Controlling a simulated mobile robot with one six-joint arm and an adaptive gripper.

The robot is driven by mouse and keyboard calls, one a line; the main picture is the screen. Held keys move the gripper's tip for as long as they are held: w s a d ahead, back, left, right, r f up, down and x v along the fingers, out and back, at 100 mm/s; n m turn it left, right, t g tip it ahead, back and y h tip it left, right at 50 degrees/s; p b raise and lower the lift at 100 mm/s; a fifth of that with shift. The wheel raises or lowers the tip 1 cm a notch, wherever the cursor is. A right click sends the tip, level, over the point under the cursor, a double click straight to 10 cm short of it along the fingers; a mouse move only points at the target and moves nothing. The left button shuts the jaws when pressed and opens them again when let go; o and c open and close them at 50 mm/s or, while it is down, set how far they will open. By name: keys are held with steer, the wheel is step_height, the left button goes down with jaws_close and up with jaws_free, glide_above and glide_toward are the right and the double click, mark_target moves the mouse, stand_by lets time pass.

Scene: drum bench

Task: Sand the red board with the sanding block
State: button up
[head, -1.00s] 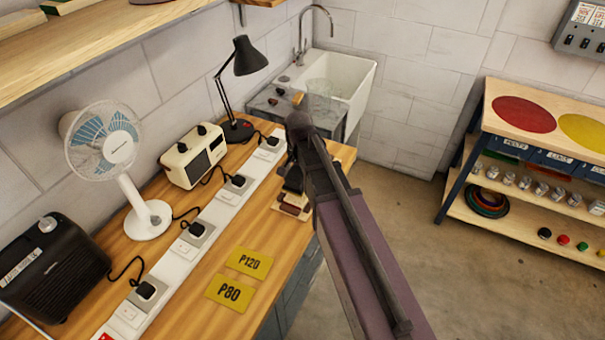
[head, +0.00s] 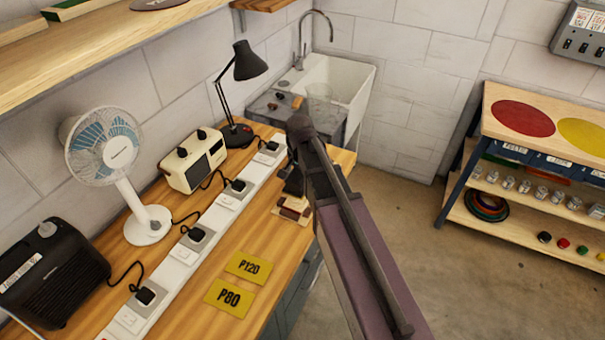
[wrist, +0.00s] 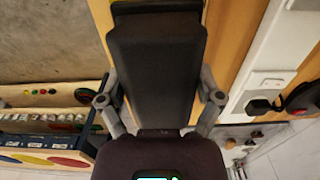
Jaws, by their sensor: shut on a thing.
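My gripper (head: 294,188) points down at the far right part of the wooden bench. Just below it, a small dark red patch, apparently the red board (head: 287,213), shows on a pale wooden base. The gripper covers part of it. A brownish piece right under the fingers is probably the sanding block (head: 297,203); the gripper is shut on it. Whether the block touches the board is too small to tell. In the wrist view, a large black shape fills the middle and hides the fingertips, the block and the board.
A power strip (head: 186,248) runs along the bench, with a fan (head: 118,170), a cream box (head: 194,158), a black heater (head: 52,272) and a lamp (head: 238,90) behind it. Yellow P120 (head: 248,267) and P80 (head: 229,297) cards lie nearer. A sink (head: 345,80) stands beyond.

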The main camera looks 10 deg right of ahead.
steer(key=w+d+r+p, duration=0.1)
steer(key=w+d, duration=0.6)
steer(key=w, duration=0.4)
steer(key=shift+d, duration=0.2)
steer(key=shift+f, duration=0.1)
steer(key=shift+f+b, duration=3)
steer(key=shift+b, duration=0.1)
steer(key=shift+f+b, duration=0.35)
steer(key=shift+s, duration=0.15)
steer(key=shift+s+a, duration=0.5)
steer(key=shift+s, duration=0.2)
steer(key=shift+s+a, duration=0.5)
steer(key=shift+s, duration=0.2)
steer(key=shift+s+a+f, duration=0.1)
steer(key=shift+s+a, duration=0.4)
steer(key=shift+s, duration=0.3)
steer(key=shift+s+a, duration=0.45)
steer(key=shift+s, duration=0.3)
